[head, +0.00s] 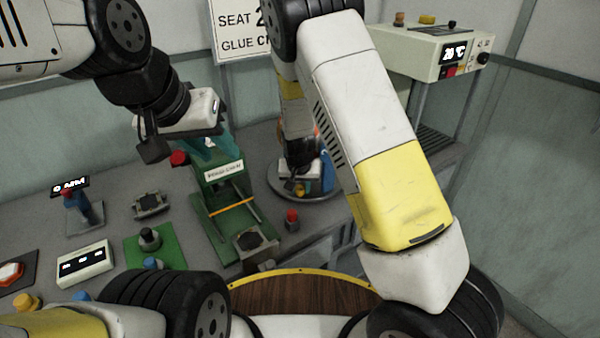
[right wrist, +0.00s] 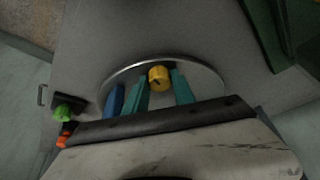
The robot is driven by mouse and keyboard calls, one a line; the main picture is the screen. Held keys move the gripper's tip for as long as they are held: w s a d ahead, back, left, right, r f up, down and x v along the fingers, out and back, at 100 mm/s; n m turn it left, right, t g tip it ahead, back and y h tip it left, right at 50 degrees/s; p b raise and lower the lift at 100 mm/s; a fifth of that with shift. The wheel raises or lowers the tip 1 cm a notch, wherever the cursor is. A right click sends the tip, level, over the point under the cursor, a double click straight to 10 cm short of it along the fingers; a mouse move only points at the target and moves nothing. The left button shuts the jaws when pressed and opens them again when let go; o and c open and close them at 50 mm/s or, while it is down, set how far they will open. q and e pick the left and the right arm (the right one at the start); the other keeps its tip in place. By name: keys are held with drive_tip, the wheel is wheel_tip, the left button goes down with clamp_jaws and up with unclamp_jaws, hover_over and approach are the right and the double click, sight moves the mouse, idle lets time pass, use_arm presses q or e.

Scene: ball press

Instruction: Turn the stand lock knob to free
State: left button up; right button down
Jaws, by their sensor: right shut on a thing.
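The yellow knob (right wrist: 159,77) sits at the edge of the round grey stand base (right wrist: 205,72), with a dark mark on its face. My right gripper (right wrist: 160,88) has its teal fingers on either side of the knob and is shut on it. In the head view the knob (head: 299,191) shows small below my right gripper (head: 300,180), over the round base (head: 283,184).
A blue part (right wrist: 116,100) stands on the base beside my right fingers. A red-capped piece (head: 292,219) stands in front of the base. A control box (head: 85,264) and a green mat (head: 170,252) lie at left. My right arm covers much of the right side.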

drive_tip(key=shift+n+y, duration=0.3)
drive_tip(key=shift+n, duration=0.4)
drive_tip(key=c, duration=1.1)
unclamp_jaws()
drive_tip(key=shift+o, duration=0.2)
drive_tip(key=v, duration=0.7)
drive_tip(key=shift+s+r, duration=0.2)
drive_tip(key=shift+r, duration=0.15)
drive_tip(key=shift+d+r, duration=0.1)
